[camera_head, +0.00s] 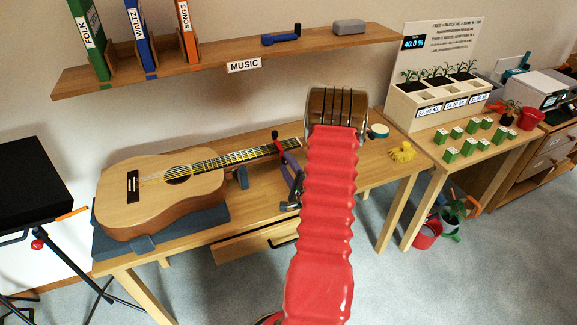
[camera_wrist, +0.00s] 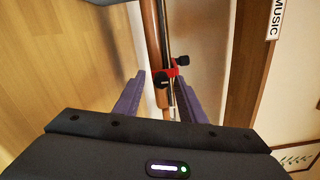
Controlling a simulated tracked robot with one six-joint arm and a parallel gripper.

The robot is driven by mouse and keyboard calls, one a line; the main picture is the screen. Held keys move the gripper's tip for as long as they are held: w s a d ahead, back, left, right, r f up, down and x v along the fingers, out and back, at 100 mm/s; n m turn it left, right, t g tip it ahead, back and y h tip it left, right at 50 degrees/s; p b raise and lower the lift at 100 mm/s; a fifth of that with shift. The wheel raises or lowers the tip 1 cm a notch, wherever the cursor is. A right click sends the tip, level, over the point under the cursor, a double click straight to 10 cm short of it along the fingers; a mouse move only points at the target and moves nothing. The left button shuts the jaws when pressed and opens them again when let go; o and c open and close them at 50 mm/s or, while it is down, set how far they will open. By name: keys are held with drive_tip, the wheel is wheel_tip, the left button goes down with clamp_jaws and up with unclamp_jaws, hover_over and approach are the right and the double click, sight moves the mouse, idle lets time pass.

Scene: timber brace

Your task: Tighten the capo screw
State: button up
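The acoustic guitar (camera_head: 165,192) lies on the table, its neck (camera_head: 240,154) pointing right. A red capo (camera_wrist: 163,76) with black knobs sits around the neck in the wrist view. Its screw knob (camera_wrist: 182,61) sticks out to the right, just beyond the right fingertip. It also shows small in the head view (camera_head: 290,143). My gripper (camera_wrist: 162,82) is open. Its two purple fingers point toward the capo, with the neck passing between them in the picture. I cannot tell whether either finger touches the capo or the knob. In the head view my red-sleeved arm hides part of the gripper.
The guitar rests on blue supports (camera_head: 110,247). A shelf (camera_head: 225,60) with labelled books (camera_head: 88,35) hangs above the table. A sponge-like yellow thing (camera_head: 402,152) and a small round tin (camera_head: 378,131) lie right of my arm. A planter (camera_head: 430,100) stands farther right.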

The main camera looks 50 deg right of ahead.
drive_tip(key=v, duration=1.3)
drive_tip(key=shift+s+a, duration=0.15)
drive_tip(key=shift+s, duration=0.2)
drive_tip(key=shift+w+f, duration=0.1)
drive_tip(key=w+a+r+n+g+y, duration=0.2)
drive_tip(key=w+a+r+n, duration=0.25)
drive_tip(key=w+n, duration=0.2)
drive_tip(key=w+a+r+n+g+y, duration=0.1)
drive_tip(key=w+a+r+n+g, duration=0.15)
drive_tip(key=w+r+n, duration=0.45)
drive_tip(key=w+a+r+n+g+y, duration=0.15)
drive_tip(key=a+r+n, duration=0.3)
drive_tip(key=a, duration=0.75)
drive_tip(key=s+a+r+n+g+y, duration=0.2)
drive_tip(key=s+a+r+n, duration=0.2)
drive_tip(key=s+a, duration=0.4)
drive_tip(key=s+a+r+n+g+y, duration=0.1)
drive_tip(key=s+a+r+n, duration=0.3)
drive_tip(key=s+a, duration=0.4)
drive_tip(key=a+n+y, duration=0.1)
drive_tip(key=a, duration=0.5)
drive_tip(key=shift+a+g+y, duration=0.35)
drive_tip(key=shift+a+g, duration=0.05)
